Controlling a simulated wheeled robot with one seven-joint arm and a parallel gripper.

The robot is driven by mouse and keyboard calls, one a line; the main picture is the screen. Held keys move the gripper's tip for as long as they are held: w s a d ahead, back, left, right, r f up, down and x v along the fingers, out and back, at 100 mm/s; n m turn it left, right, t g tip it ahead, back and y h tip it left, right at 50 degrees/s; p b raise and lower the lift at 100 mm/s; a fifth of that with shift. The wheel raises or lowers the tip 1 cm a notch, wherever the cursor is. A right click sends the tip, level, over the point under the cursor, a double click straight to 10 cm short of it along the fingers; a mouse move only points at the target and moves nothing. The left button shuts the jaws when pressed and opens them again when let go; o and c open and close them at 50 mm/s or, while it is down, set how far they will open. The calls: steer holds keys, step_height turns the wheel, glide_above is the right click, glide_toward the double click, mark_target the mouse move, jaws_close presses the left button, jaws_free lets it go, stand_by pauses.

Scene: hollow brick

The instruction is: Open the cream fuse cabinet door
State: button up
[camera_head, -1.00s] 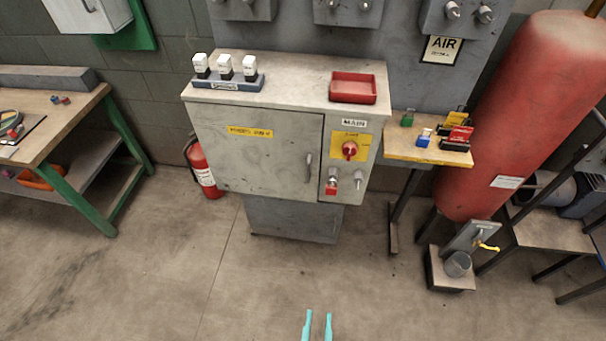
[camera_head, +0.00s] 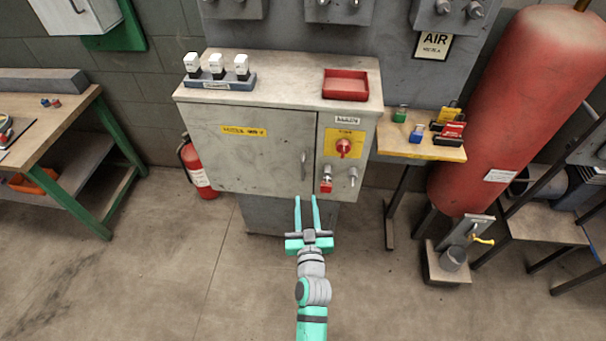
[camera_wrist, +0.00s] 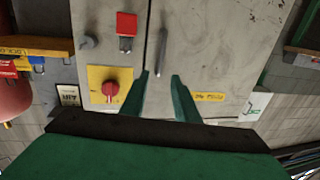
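The cream fuse cabinet (camera_head: 290,82) stands in the middle of the head view. Its door (camera_head: 235,155) is closed, with a yellow label and a vertical handle (camera_head: 304,165) near its right edge. My gripper (camera_head: 306,198) is open and empty, low in front of the cabinet and just below the handle in the picture. In the wrist view, which looks upside down, the door (camera_wrist: 215,50) fills the middle. The handle (camera_wrist: 161,52) shows beyond and between the fingertips (camera_wrist: 160,76), apart from them.
Right of the door are a red rotary switch (camera_head: 343,147) on a yellow plate, a red-capped switch (camera_head: 326,185) and a grey knob. A red tray (camera_head: 346,92) and white-topped fuses sit on top. A small shelf (camera_head: 440,153) stands at right. Floor in front is clear.

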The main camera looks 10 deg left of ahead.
mark_target(303, 169)
steer(key=w, duration=0.3)
steer(key=w+a, duration=0.1)
steer(key=w, duration=0.3)
steer(key=w+a, duration=0.1)
steer(key=w, duration=0.3)
steer(key=shift+w+a+r, duration=0.2)
steer(key=shift+c, duration=0.3)
jaws_close()
